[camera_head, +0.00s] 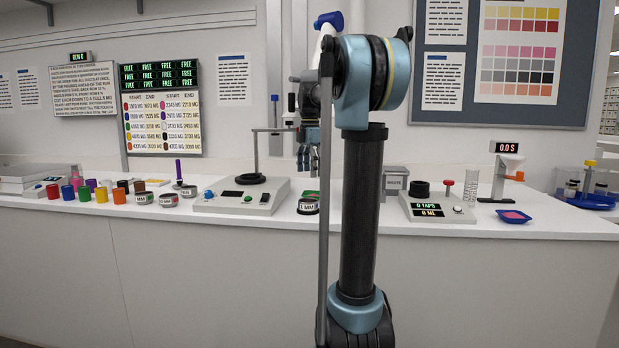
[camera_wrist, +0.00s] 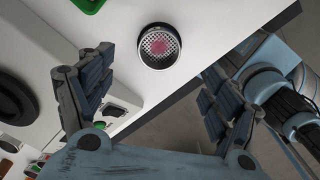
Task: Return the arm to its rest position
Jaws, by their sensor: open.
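My arm (camera_head: 362,200) stands upright in front of the bench and hides part of it in the head view. My gripper (camera_head: 308,155) hangs above the bench, left of the upright link. In the wrist view my gripper (camera_wrist: 165,105) has its two fingers spread wide with nothing between them. A round sieve (camera_wrist: 159,46) with a mesh top and pink stuff under the mesh sits on the bench beyond the fingertips, apart from them. The sieve labelled 1 MM (camera_head: 308,205) is below my gripper in the head view.
Several coloured jars (camera_head: 101,194) stand at the bench's left. A grey device with a ring stand (camera_head: 240,195) is left of my gripper. A tap counter (camera_head: 437,208), a blue dish (camera_head: 513,216) and a blue rack (camera_head: 583,200) are at the right. The bench's front edge is near.

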